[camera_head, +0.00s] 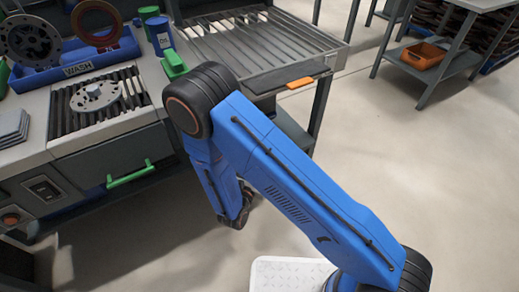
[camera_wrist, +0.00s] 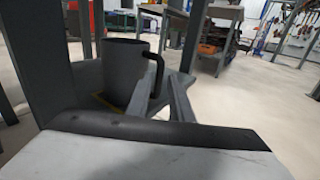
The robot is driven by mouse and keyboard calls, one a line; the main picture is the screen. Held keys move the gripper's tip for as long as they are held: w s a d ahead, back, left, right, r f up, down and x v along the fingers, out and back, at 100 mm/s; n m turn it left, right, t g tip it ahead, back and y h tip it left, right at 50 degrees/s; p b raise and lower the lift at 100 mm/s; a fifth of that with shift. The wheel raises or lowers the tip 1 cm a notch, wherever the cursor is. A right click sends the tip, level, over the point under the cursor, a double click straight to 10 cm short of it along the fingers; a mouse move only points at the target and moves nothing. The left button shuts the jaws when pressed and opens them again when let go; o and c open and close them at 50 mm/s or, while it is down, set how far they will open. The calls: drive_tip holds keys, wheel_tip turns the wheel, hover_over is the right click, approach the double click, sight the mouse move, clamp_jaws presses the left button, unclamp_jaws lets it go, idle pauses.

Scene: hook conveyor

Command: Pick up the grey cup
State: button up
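The grey cup (camera_wrist: 122,72) stands upright in the wrist view, left of centre, with its dark handle on its right side. It rests on a dark grey low surface (camera_wrist: 88,76) with a yellow mark near its foot. My gripper (camera_wrist: 160,80) shows as two narrow grey fingers with a gap between them. The fingers appear open and empty. They are just right of the cup's body, near its handle, and the left one covers part of its lower right side. I cannot tell whether they touch it. The cup cannot be made out in the head view.
A dark upright post (camera_wrist: 40,55) stands left of the cup and another (camera_wrist: 193,38) to its right. In the head view a slatted table (camera_head: 262,42) stands at the back, with a workbench (camera_head: 105,150) at left. An orange bin (camera_head: 423,56) sits on a far shelf. The floor at right is clear.

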drive_tip(key=shift+x, duration=2.3)
drive_tip(key=shift+f, duration=0.15)
clamp_jaws()
